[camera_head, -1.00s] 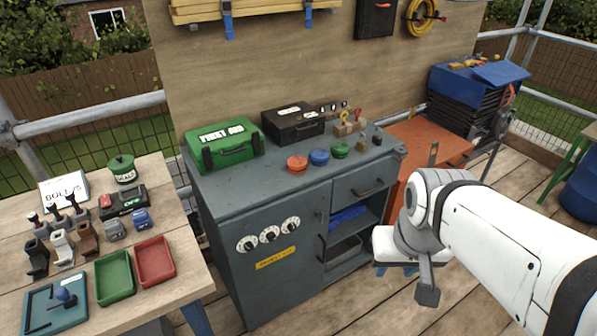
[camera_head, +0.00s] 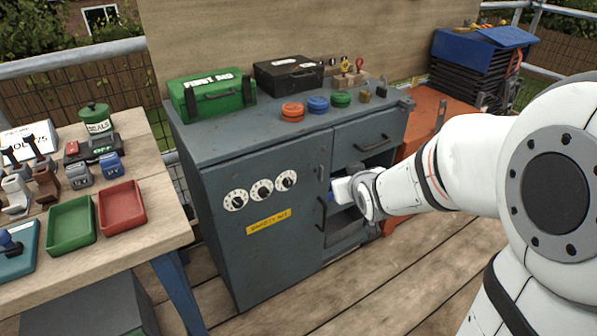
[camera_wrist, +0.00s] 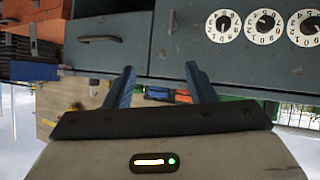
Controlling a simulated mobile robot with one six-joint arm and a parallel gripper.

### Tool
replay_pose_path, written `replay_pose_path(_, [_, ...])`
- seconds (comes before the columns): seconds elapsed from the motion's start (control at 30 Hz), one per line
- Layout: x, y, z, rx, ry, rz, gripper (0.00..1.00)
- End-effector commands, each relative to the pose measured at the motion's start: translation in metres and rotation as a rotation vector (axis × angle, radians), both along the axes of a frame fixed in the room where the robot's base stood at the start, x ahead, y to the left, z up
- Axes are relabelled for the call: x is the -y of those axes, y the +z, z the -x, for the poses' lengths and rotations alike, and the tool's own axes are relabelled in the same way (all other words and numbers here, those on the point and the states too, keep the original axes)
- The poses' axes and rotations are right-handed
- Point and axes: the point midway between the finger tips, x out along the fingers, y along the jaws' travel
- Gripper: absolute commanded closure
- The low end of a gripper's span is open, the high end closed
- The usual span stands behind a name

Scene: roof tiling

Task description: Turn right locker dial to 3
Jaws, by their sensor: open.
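The right locker dial (camera_head: 286,181) is a round white numbered face with a black knob on the front of the grey cabinet (camera_head: 270,270). It is the rightmost of three dials; the middle dial (camera_head: 262,190) and left dial (camera_head: 236,200) are beside it. The upside-down wrist view shows the right dial (camera_wrist: 223,26) leftmost of the three. Its setting is too small to read surely. My gripper (camera_wrist: 162,82) is open, its blue fingers apart with nothing between them. In the head view it is right of the dials, before the open shelf, fingertips mostly hidden; it touches no dial.
A yellow label (camera_head: 268,222) is below the dials. A door handle (camera_head: 321,172) lies between the dials and my gripper. A drawer (camera_head: 368,137) is above the shelf. A workbench with a red tray (camera_head: 122,206) stands at left. The floor before the cabinet is clear.

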Motion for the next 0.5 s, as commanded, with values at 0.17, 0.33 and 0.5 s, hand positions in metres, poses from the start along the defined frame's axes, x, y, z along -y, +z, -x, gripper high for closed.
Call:
replay_pose_path(0.17, [-0.043,-0.081,-0.035,0.211,0.164,-0.069,0.50])
replay_pose_path(0.33, [-0.076,-0.117,-0.046,0.374,0.291,-0.152,0.50])
replay_pose_path(0.5, [-0.093,-0.132,-0.046,0.465,0.359,-0.213,0.50])
